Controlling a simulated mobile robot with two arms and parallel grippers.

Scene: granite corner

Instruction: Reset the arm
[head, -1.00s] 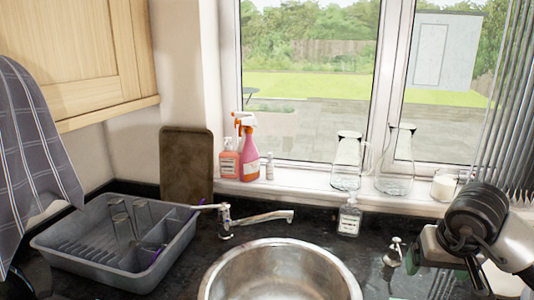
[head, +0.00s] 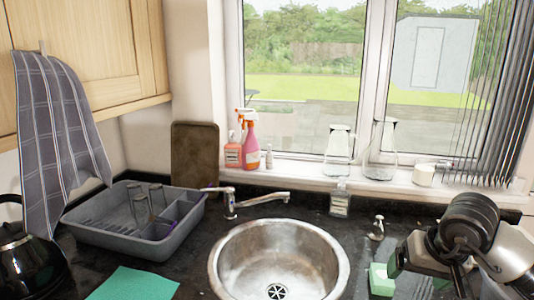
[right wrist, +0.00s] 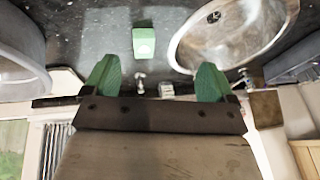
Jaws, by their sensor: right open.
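My right gripper (head: 397,262) is at the lower right of the head view, above the dark counter to the right of the sink. In the right wrist view my right gripper (right wrist: 157,80) shows two green fingers spread wide apart, with nothing held between them. A green and white sponge-like block (head: 381,279) lies on the counter close to the gripper. It also shows in the right wrist view (right wrist: 144,42), beyond the fingertips and apart from them. My left gripper is not in view.
The round metal sink (head: 250,238) and its tap (head: 262,197) are in the middle. A grey dish rack (head: 100,238), a black kettle (head: 30,265) and a green cloth (head: 135,284) are on the left. Bottles (head: 250,145) and glass carafes (head: 381,158) line the windowsill.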

